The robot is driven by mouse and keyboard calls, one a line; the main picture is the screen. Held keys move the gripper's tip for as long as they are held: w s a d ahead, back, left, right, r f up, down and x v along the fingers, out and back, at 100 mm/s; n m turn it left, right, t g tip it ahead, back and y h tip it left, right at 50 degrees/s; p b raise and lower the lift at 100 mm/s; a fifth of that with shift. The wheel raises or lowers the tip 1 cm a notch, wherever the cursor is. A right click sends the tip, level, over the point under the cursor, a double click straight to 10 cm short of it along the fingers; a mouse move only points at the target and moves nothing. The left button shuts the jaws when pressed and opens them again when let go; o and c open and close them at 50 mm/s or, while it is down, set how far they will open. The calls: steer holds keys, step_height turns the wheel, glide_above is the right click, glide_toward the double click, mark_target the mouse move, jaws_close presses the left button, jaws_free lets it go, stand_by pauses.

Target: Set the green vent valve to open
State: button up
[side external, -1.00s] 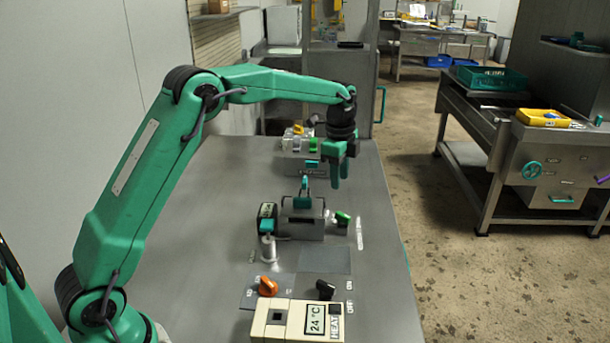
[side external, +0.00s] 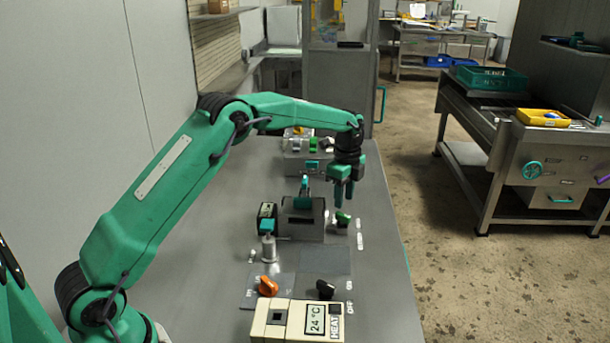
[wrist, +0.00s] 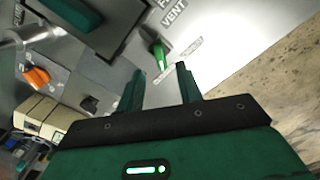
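The green vent valve (side external: 343,217) is a small green lever beside the right side of the grey device in the side external view. It also shows in the wrist view (wrist: 160,54), near the "VENT" label and beyond my fingertips. My gripper (side external: 344,202) points down just above the valve, and its fingers look close over it. In the wrist view, my gripper (wrist: 160,74) has its two fingers apart with nothing between them. Whether a finger touches the valve cannot be told.
The grey device (side external: 301,218) with a teal handle stands left of the valve. A metal post (side external: 267,245), an orange knob (side external: 268,286), a black knob (side external: 325,290) and a cream display box (side external: 297,320) are nearer the camera. The table's right edge is close to the valve.

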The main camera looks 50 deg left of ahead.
mark_target(343, 214)
steer(key=shift+f, duration=2.7)
jaws_close()
